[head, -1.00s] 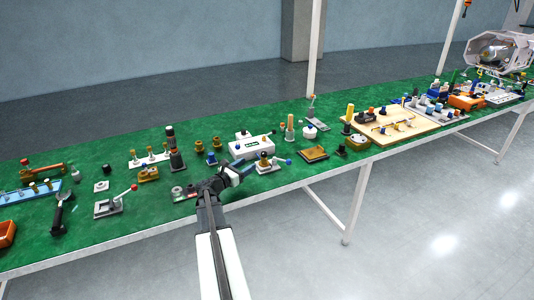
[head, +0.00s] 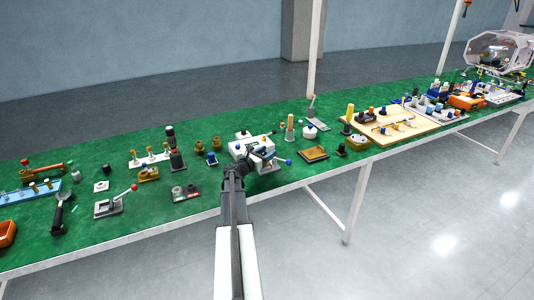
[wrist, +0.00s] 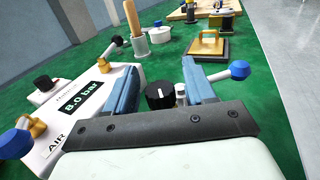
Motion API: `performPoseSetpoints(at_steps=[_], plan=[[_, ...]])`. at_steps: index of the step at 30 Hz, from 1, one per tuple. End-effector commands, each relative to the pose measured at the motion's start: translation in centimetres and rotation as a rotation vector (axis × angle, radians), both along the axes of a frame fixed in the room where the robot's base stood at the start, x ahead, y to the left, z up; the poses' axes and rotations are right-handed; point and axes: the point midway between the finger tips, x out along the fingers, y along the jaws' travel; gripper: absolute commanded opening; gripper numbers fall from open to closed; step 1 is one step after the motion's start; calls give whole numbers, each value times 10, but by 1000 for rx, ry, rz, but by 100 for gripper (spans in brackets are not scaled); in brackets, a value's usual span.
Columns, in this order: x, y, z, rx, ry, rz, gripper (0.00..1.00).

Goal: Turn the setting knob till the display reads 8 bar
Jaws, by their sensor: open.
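A black knob (wrist: 160,96) with a white pointer mark shows between my gripper's fingers. My gripper (wrist: 159,66) is open, with one blue finger on each side of this knob; I cannot tell whether either finger touches it. The knob's lower part is hidden by the gripper body. In the head view the white box (head: 242,138) stands at mid-table, and my gripper (head: 264,157) covers part of its front.
A blue-tipped lever (wrist: 239,69) lies just right of the right finger.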

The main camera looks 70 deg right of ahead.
Motion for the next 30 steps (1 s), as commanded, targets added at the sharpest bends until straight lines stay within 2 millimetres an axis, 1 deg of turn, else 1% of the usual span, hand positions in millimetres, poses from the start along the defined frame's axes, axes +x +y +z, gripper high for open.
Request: performPoseSetpoints(at_steps=[3, 11, 14, 27, 28, 30], plan=[[-2, -4, 0, 0, 0, 0, 54], [-2, -5, 0, 0, 0, 0, 54], [-2, -5, 0, 0, 0, 0, 47], [-2, -4, 0, 0, 0, 0, 4], [-2, -4, 0, 0, 0, 0, 3], [-2, -4, 0, 0, 0, -1, 2]])
